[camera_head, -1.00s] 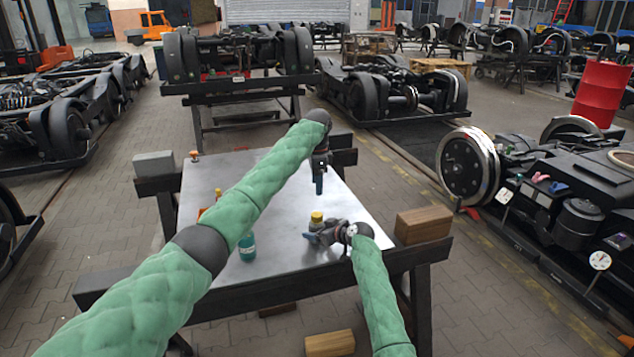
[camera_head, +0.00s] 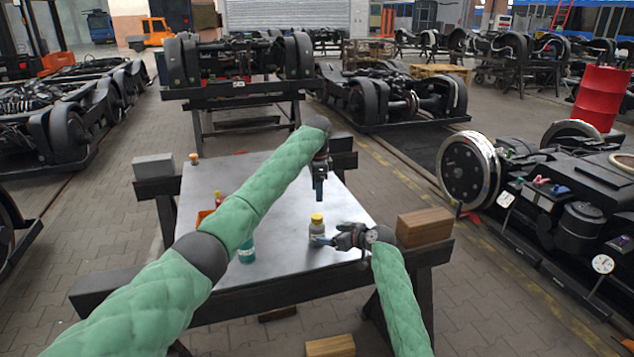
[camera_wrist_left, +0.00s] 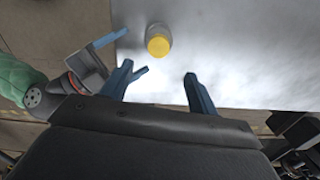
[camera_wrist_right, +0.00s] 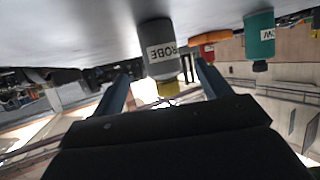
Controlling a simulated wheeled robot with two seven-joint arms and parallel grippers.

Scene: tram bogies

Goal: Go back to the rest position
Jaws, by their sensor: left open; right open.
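A grey bottle with a yellow cap (camera_head: 316,226) stands on the metal table (camera_head: 285,195). It also shows in the left wrist view (camera_wrist_left: 158,42), and upside down with a partly visible label in the right wrist view (camera_wrist_right: 160,50). My left gripper (camera_head: 319,190) is open and empty, pointing down above the table behind the bottle. My right gripper (camera_head: 322,241) is open, low over the table's near right part, its fingers close to the bottle. The bottle appears between the fingers in the right wrist view, but I cannot tell whether they touch it.
A teal bottle (camera_head: 246,250) stands left of the grey one, partly behind my left arm. An orange tray (camera_head: 203,215) is mostly hidden there. A wooden block (camera_head: 424,227) sits at the right trestle, a grey block (camera_head: 153,166) at the left. A bogie (camera_head: 560,200) stands right.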

